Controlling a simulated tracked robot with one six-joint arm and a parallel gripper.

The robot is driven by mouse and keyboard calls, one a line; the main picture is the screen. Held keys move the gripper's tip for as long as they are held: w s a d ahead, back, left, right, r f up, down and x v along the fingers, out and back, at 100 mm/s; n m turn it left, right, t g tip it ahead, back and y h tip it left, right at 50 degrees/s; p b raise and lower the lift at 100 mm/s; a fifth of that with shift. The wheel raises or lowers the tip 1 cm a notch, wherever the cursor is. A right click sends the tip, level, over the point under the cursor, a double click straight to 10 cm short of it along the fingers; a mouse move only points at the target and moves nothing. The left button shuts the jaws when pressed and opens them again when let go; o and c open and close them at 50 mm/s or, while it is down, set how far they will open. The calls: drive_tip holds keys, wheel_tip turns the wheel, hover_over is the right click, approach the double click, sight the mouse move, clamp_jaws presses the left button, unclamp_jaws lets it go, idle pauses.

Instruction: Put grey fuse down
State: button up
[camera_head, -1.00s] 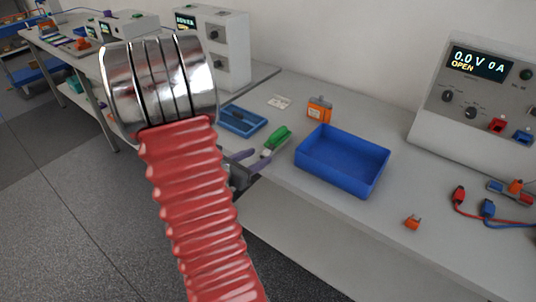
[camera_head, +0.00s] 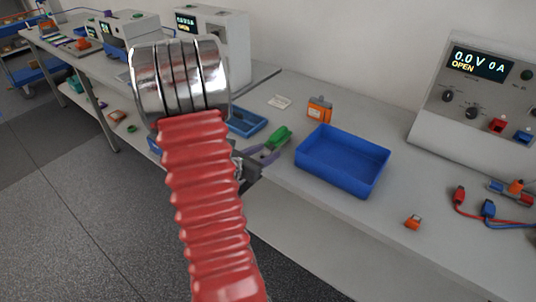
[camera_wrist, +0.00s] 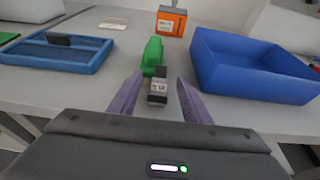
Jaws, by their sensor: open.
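The grey fuse (camera_wrist: 157,88), a small block with a pale marked face and a dark top, is on or just above the bench near its front edge; I cannot tell which. My gripper (camera_wrist: 159,79) has its two purple fingers apart, one on each side of the fuse, with gaps visible. A green piece (camera_wrist: 153,52) stands directly behind the fuse, and I cannot tell whether they touch. In the head view my gripper (camera_head: 260,154) is at the bench's front edge beside the green piece (camera_head: 278,137); the fuse is hard to make out there.
A deep, empty blue bin (camera_head: 343,160) stands right of my gripper. A shallow blue tray (camera_wrist: 57,54) with a black piece lies to the left. An orange device (camera_head: 319,109) stands behind. A small orange part (camera_head: 413,222) and red and blue leads lie farther right.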

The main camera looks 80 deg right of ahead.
sight(265, 155)
clamp_jaws()
idle(0.5)
drive_tip(key=shift+r, duration=0.2)
wheel_tip(265, 155, up, 10)
drive_tip(key=shift+f, duration=0.15)
idle(0.5)
idle(0.5)
